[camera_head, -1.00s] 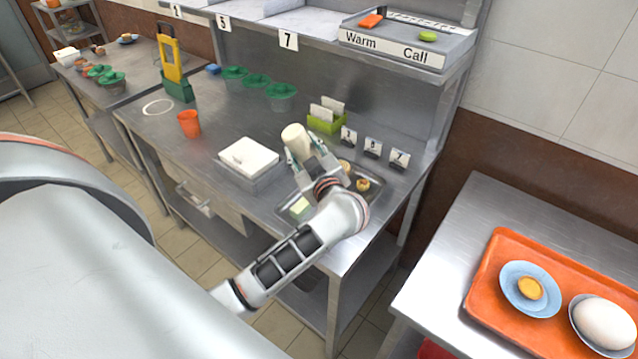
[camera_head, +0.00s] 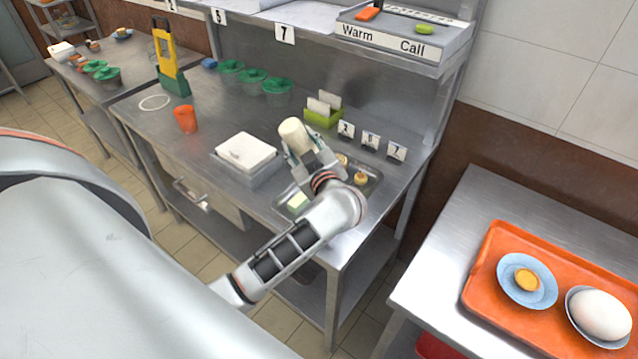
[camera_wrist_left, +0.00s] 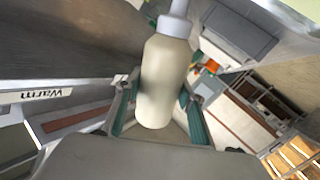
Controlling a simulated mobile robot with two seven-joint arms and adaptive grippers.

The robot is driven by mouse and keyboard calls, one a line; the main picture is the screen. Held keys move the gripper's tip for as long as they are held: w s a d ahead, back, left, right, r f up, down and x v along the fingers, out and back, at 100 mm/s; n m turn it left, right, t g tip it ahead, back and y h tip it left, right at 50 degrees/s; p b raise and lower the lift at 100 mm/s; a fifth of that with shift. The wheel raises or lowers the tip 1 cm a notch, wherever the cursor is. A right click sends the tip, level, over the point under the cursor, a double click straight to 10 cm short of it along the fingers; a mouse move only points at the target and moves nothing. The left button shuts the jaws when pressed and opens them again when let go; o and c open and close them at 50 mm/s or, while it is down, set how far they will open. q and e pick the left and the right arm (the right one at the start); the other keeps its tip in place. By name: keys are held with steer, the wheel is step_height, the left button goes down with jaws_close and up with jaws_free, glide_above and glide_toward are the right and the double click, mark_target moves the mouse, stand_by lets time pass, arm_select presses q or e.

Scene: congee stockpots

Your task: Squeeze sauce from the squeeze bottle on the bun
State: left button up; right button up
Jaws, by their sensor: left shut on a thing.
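My left gripper (camera_head: 306,158) is shut on the cream squeeze bottle (camera_head: 293,132) above the steel tray on the counter. In the left wrist view the bottle (camera_wrist_left: 166,85) sits between the fingers, its pale nozzle (camera_wrist_left: 176,18) toward the top of the picture. In the head view the broad cream end points up and left, and the nozzle is hidden. Small round golden pieces (camera_head: 361,179) lie in the steel tray (camera_head: 366,198); whether one is the bun I cannot tell. A large smooth white round piece (camera_head: 601,314), possibly a bun, sits in a blue dish on the orange tray. My right gripper is out of view.
A white-lidded box (camera_head: 246,152), an orange cup (camera_head: 185,119) and green-lidded tubs (camera_head: 277,87) stand left of the gripper. A green holder (camera_head: 322,116) and number cards (camera_head: 371,140) stand behind it. A shelf (camera_head: 395,48) overhangs the back. Bare counter lies around the cup.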

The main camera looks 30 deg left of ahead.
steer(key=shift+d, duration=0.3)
arm_select(q)
steer(key=shift+r, duration=0.15)
